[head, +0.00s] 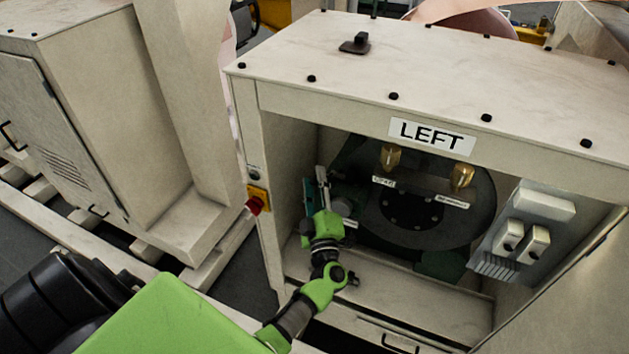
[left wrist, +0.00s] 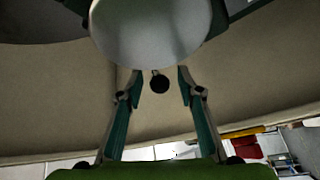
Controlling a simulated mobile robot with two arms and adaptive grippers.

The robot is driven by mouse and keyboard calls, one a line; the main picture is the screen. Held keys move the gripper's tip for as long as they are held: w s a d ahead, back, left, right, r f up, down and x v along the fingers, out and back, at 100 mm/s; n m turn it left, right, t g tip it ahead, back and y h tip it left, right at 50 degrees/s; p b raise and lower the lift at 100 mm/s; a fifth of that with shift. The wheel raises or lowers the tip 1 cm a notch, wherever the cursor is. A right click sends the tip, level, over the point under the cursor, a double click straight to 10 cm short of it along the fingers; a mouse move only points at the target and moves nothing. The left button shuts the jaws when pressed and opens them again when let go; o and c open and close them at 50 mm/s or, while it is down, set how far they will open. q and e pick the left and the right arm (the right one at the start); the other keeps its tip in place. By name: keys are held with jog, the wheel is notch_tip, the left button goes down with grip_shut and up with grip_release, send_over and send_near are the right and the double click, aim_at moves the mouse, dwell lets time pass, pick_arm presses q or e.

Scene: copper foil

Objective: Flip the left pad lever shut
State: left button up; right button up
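The cabinet marked LEFT (head: 432,135) stands open at the front. Inside it is a large dark disc (head: 425,222) with two brass fittings (head: 390,156) and small label plates. My left gripper (head: 316,184) is inside the opening, at the left of the disc. In the left wrist view its two teal fingers (left wrist: 160,88) are apart. A small black round knob (left wrist: 159,83) shows between the fingertips, with no finger visibly touching it; I cannot tell whether it is the pad lever's end. In the head view the gripper hides what is behind it. My right gripper is not in view.
A grey switch box (head: 522,236) hangs at the right of the opening. A red button on a yellow box (head: 257,200) is on the left front post. A large pale round part (left wrist: 152,30) is close above the fingers. Another cabinet (head: 100,110) stands at left.

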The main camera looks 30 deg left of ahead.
pick_arm(q)
jog(key=v, duration=1.1)
jog(key=shift+s+d, duration=0.2)
jog(key=shift+s, duration=0.05)
jog(key=shift+f, duration=0.1)
